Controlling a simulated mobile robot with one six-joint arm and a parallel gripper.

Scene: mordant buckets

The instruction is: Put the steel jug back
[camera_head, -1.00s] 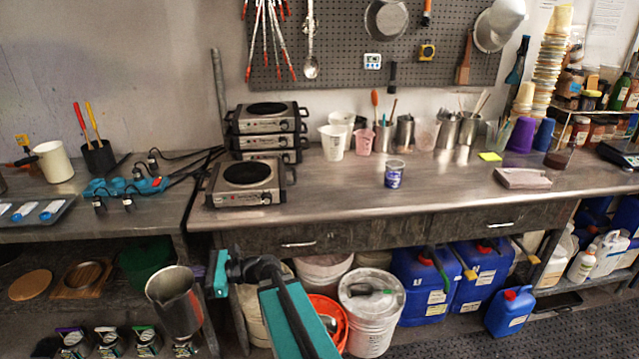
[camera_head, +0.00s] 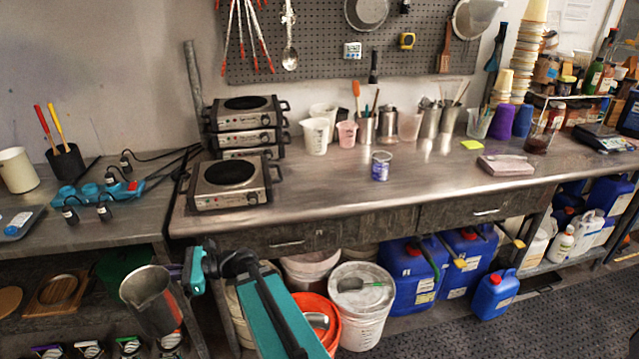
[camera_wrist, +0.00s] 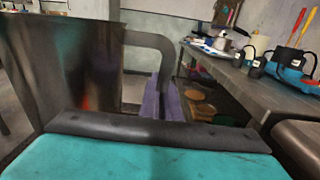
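The steel jug (camera_head: 148,300) hangs in the air in front of the left bench's lower shelf in the head view, tilted a little, its mouth upward. It fills the left of the wrist view (camera_wrist: 65,70), with its handle (camera_wrist: 165,45) on the right side. My gripper (camera_head: 182,272) is at the jug's right side. In the wrist view its purple fingers (camera_wrist: 162,100) are at the handle and appear closed on it. The exact contact is partly hidden by the handle.
The steel bench (camera_head: 330,205) has free room around a small blue-labelled tub (camera_head: 381,166). Hot plates (camera_head: 232,184) stand at its left. Below are a white bucket (camera_head: 362,325), an orange bucket (camera_head: 330,340) and blue canisters (camera_head: 410,270). Wooden discs (camera_head: 58,290) lie on the left lower shelf.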

